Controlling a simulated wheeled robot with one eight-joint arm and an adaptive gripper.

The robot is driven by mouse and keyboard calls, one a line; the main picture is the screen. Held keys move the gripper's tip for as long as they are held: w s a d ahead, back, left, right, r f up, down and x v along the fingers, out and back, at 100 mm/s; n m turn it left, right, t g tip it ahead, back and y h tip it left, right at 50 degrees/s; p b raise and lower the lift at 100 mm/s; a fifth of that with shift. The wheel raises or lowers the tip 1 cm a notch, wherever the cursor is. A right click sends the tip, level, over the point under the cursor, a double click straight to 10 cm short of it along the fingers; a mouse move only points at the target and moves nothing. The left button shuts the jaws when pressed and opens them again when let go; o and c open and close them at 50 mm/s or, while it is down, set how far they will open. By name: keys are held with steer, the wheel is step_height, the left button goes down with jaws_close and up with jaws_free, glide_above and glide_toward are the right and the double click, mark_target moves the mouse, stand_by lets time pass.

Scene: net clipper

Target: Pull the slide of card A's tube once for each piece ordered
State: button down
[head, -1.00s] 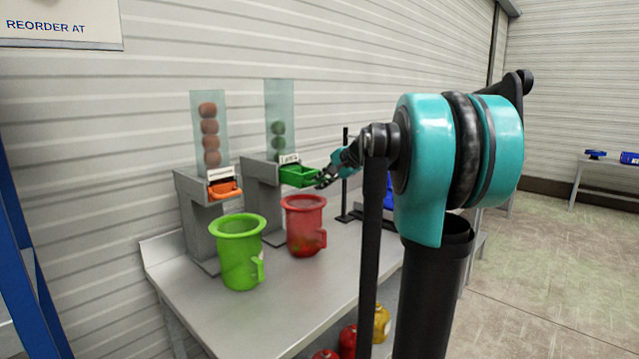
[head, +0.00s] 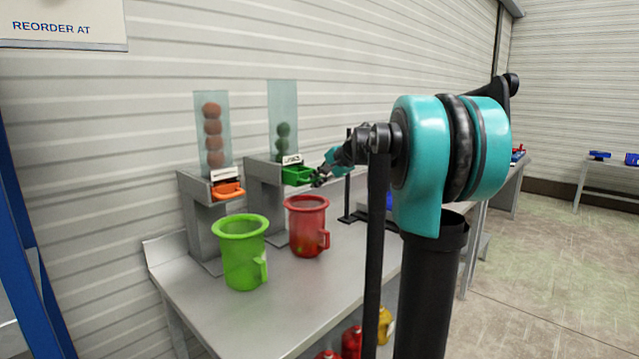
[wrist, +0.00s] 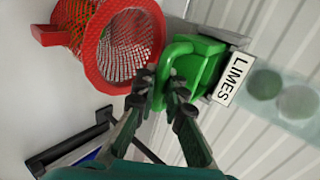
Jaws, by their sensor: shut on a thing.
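The limes tube (head: 283,115) is clear, with a few green balls in it. Its green slide (head: 298,175) sticks out under the LIMES label (wrist: 232,78). My gripper (wrist: 160,90) is shut on the handle of this slide, and it shows small in the head view (head: 318,180). A second clear tube (head: 222,110) holds several orange-brown balls, above an orange slide (head: 228,190). A red mesh basket (head: 307,230) stands below the green slide. Card A cannot be made out.
A green basket (head: 241,255) stands left of the red one on the grey table (head: 290,300). A dark stand (head: 347,190) and a blue object stand to the right. A wall sign (head: 60,25) reads "REORDER AT". Red and yellow objects lie below the table.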

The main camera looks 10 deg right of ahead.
mark_target(302, 176)
steer(key=shift+w+a, duration=0.65)
steer(key=shift+w, duration=0.3)
steer(key=shift+w+a, duration=0.7)
steer(key=shift+w, duration=0.25)
steer(key=shift+w+a, duration=0.65)
steer(key=shift+w, duration=0.3)
steer(key=c, duration=1.5)
jaws_free()
steer(key=shift+c, duration=0.2)
steer(key=shift+s, duration=0.1)
